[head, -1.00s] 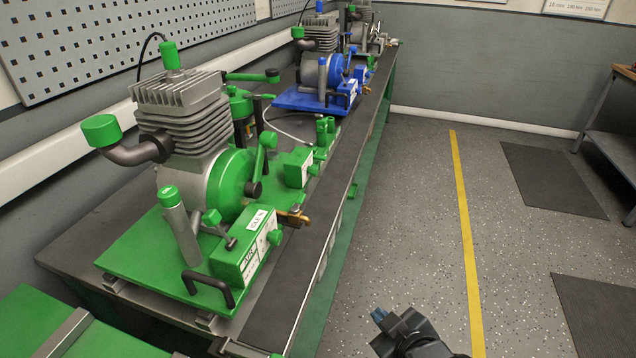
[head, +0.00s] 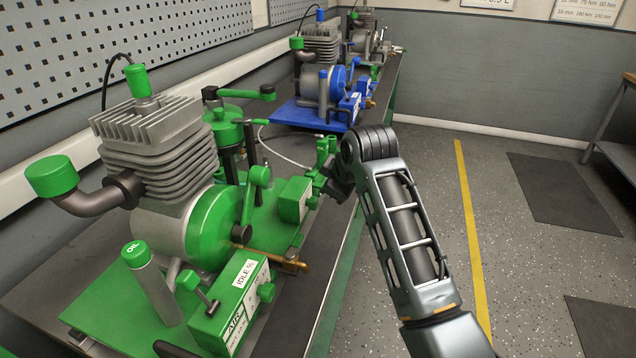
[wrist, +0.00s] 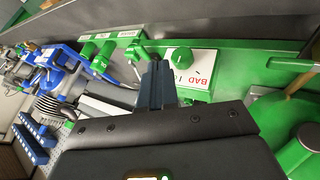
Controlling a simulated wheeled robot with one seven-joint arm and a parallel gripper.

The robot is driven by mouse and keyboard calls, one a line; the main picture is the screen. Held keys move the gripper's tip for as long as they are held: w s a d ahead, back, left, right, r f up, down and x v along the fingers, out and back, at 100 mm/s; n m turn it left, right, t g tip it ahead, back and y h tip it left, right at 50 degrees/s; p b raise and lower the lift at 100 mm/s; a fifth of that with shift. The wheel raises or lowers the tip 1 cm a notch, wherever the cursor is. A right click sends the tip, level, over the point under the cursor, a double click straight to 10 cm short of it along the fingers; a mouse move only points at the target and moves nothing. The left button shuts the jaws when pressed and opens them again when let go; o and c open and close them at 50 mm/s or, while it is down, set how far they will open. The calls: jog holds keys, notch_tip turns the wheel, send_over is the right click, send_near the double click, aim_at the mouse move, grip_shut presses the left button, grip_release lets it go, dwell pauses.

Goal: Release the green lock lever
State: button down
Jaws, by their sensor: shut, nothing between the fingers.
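A green engine stand (head: 95,315) fills the left of the head view. Several green parts look like levers: an upright one with a rounded top (head: 258,178), a long arm with a dark end (head: 255,93), and small green fittings (head: 325,148) at the bench edge. I cannot tell which is the lock lever. My gripper (head: 325,186) is over the bench edge beside the small fittings and a green box. In the wrist view my gripper (wrist: 157,80) has its bluish fingers together, with nothing between them, close to the white-topped green box (wrist: 190,65) reading "BAD".
A blue engine stand (head: 295,112) stands farther along the bench. A brass fitting (head: 290,264) sticks out at the near green box (head: 230,312). The floor right of the bench is open, with a yellow line (head: 470,220) and dark mats (head: 565,190).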

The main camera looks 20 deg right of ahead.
aim_at(314, 185)
jog(key=shift+w+r, duration=0.9)
jog(key=shift+r, duration=0.05)
jog(key=shift+f, duration=0.1)
jog(key=x, duration=1)
jog(key=shift+s, duration=0.1)
